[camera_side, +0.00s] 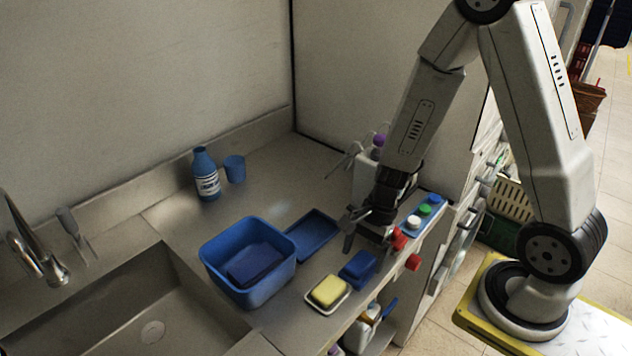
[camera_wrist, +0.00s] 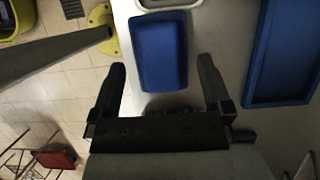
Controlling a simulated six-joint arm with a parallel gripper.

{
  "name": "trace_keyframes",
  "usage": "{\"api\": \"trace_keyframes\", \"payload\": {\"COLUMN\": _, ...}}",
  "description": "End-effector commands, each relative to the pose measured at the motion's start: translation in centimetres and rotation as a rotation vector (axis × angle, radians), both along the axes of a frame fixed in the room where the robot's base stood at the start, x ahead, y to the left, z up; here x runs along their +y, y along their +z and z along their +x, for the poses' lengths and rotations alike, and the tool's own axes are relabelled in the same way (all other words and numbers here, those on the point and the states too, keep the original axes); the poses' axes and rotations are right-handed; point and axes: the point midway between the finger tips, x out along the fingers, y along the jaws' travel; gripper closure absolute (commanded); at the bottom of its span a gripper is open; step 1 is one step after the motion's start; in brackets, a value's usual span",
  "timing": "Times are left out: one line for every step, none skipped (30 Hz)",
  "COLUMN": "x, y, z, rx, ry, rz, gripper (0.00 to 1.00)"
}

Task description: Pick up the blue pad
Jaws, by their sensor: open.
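The blue pad (camera_side: 358,267) lies on the counter near its front edge, beside a yellow sponge on a white dish. In the wrist view the blue pad (camera_wrist: 160,50) shows as a rounded block just beyond and between my finger tips. My gripper (camera_side: 367,240) is open and empty, above and slightly behind the pad in the side view. The fingers of my gripper (camera_wrist: 161,62) are spread wider than the pad's width in the wrist view. I cannot tell the exact height of the tips over the pad.
A yellow sponge (camera_side: 329,291), a shallow blue tray (camera_side: 331,224) and a blue bin (camera_side: 287,271) holding a dark blue block are nearby. The blue tray (camera_wrist: 252,60) is right of the pad in the wrist view.

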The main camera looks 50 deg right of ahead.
Motion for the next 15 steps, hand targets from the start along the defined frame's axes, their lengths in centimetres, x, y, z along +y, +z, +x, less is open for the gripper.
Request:
{"api": "trace_keyframes", "payload": {"x": 0.2, "y": -0.5, "z": -0.1, "rx": 0.004, "ry": -0.001, "rz": 0.000, "gripper": 0.00}}
{"api": "trace_keyframes", "payload": {"x": 0.3, "y": -0.8, "z": 0.0, "rx": 0.003, "ry": 0.001, "rz": 0.000, "gripper": 0.00}}
{"api": "trace_keyframes", "payload": {"x": 0.5, "y": -1.1, "z": 0.0, "rx": 0.002, "ry": 0.000, "rz": 0.001, "gripper": 0.00}}
{"api": "trace_keyframes", "payload": {"x": 0.6, "y": -1.3, "z": 0.0, "rx": 0.003, "ry": 0.001, "rz": 0.001, "gripper": 0.00}}
{"api": "trace_keyframes", "payload": {"x": 0.6, "y": -1.5, "z": 0.0, "rx": 0.002, "ry": 0.001, "rz": 0.001, "gripper": 0.00}}
{"api": "trace_keyframes", "payload": {"x": 0.7, "y": -1.7, "z": 0.0, "rx": 0.002, "ry": 0.001, "rz": 0.000, "gripper": 0.00}}
{"api": "trace_keyframes", "payload": {"x": 0.8, "y": -1.9, "z": 0.0, "rx": 0.001, "ry": 0.000, "rz": 0.000, "gripper": 0.00}}
{"api": "trace_keyframes", "payload": {"x": 0.8, "y": -2.0, "z": 0.0, "rx": 0.001, "ry": 0.000, "rz": 0.000, "gripper": 0.00}}
{"api": "trace_keyframes", "payload": {"x": 0.9, "y": -2.1, "z": 0.0, "rx": 0.001, "ry": 0.000, "rz": -0.001, "gripper": 0.00}}
{"api": "trace_keyframes", "payload": {"x": 0.9, "y": -2.2, "z": 0.0, "rx": 0.001, "ry": 0.000, "rz": -0.001, "gripper": 0.00}}
{"api": "trace_keyframes", "payload": {"x": 0.9, "y": -2.2, "z": 0.0, "rx": 0.001, "ry": 0.000, "rz": -0.001, "gripper": 0.00}}
{"api": "trace_keyframes", "payload": {"x": 0.9, "y": -2.3, "z": 0.0, "rx": 0.000, "ry": 0.000, "rz": -0.001, "gripper": 0.00}}
{"api": "trace_keyframes", "payload": {"x": 0.9, "y": -2.3, "z": 0.0, "rx": 0.000, "ry": 0.000, "rz": -0.001, "gripper": 0.00}}
{"api": "trace_keyframes", "payload": {"x": 0.9, "y": -2.3, "z": 0.0, "rx": 0.000, "ry": 0.000, "rz": -0.001, "gripper": 0.00}}
{"api": "trace_keyframes", "payload": {"x": 0.9, "y": -2.3, "z": 0.0, "rx": 0.000, "ry": 0.000, "rz": -0.001, "gripper": 0.00}}
